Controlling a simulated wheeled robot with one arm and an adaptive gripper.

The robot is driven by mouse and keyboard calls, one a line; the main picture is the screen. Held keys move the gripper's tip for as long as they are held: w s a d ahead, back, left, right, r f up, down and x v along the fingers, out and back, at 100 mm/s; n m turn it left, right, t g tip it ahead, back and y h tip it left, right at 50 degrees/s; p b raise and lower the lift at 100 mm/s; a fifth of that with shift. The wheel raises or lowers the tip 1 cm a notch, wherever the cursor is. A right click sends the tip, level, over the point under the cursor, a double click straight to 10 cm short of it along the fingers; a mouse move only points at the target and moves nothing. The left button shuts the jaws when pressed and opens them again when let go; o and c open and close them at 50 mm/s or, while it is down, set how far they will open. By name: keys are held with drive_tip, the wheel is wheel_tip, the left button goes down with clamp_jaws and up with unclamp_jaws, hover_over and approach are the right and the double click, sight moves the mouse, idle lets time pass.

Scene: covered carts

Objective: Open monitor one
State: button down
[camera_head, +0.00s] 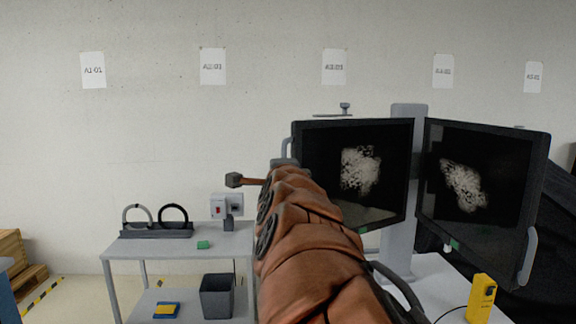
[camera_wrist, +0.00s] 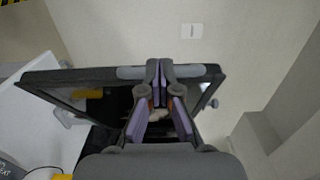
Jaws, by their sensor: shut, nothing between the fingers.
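Two dark monitors hang on a grey post in the head view. The left monitor (camera_head: 320,150) and the right monitor (camera_head: 500,190) each show a pale speckled shape. The left one has a grey handle (camera_head: 286,148) on its left edge; the right one has a light handle (camera_head: 528,258) on its right edge. In the wrist view, one monitor's edge (camera_wrist: 75,76) runs across, with a grey handle (camera_wrist: 131,72) along it. My gripper (camera_wrist: 160,68) is shut and empty, its fingertips over the middle of that handle; contact cannot be told. In the head view my arm hides the gripper.
A grey cart (camera_head: 125,245) at left carries a rack with two rings (camera_head: 155,230), a green block (camera_head: 203,245) and a switch box (camera_head: 227,206). A dark bin (camera_head: 216,296) stands below. A yellow device (camera_head: 481,298) stands at lower right.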

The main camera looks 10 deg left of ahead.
drive_tip(key=shift+w+a+r+p, duration=0.1)
drive_tip(key=shift+w+a+p, duration=0.6)
drive_tip(key=shift+w+a, duration=0.6)
drive_tip(key=shift+a, duration=0.15)
